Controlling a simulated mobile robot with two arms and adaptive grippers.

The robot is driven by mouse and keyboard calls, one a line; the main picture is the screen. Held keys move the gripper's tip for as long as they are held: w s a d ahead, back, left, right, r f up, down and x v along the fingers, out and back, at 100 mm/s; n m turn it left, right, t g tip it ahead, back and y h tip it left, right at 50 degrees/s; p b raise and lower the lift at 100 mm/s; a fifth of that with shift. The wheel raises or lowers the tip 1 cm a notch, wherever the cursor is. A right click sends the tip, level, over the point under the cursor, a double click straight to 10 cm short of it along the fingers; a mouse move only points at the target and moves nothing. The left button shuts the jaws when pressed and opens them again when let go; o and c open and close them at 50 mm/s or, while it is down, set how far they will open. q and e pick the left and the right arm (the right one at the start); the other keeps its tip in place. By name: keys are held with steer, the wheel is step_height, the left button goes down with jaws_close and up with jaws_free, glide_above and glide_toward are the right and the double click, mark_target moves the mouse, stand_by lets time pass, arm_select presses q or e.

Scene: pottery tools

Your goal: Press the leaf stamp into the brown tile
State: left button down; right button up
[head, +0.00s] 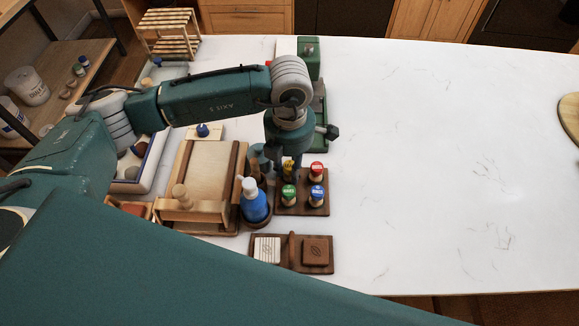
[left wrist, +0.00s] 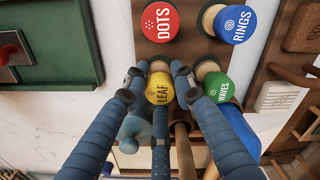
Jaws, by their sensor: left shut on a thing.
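The leaf stamp has a yellow top marked LEAF (left wrist: 158,90) in the left wrist view; in the head view its yellow top (head: 288,165) shows small beneath my wrist. My left gripper (head: 287,168) points down at the stamp rack and is shut on the leaf stamp, its blue fingers on either side of it. The brown tile (head: 316,251) lies in the right part of a dark wooden holder (head: 291,266), with a dark mark on its face. It also shows at the upper right of the left wrist view (left wrist: 303,28). My right gripper is not in view.
Red DOTS (left wrist: 159,22), blue RINGS (left wrist: 235,24) and green WAVES (left wrist: 217,87) stamps stand close around the leaf stamp. A pale striped tile (head: 267,250) lies beside the brown one. A blue bottle (head: 253,203) stands left of the rack. The white counter to the right is clear.

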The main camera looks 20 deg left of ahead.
arm_select(q)
steer(key=shift+f, duration=0.1)
steer(key=c, duration=1.4)
jaws_free()
steer(key=shift+o, duration=0.2)
step_height(320, 180, up, 12)
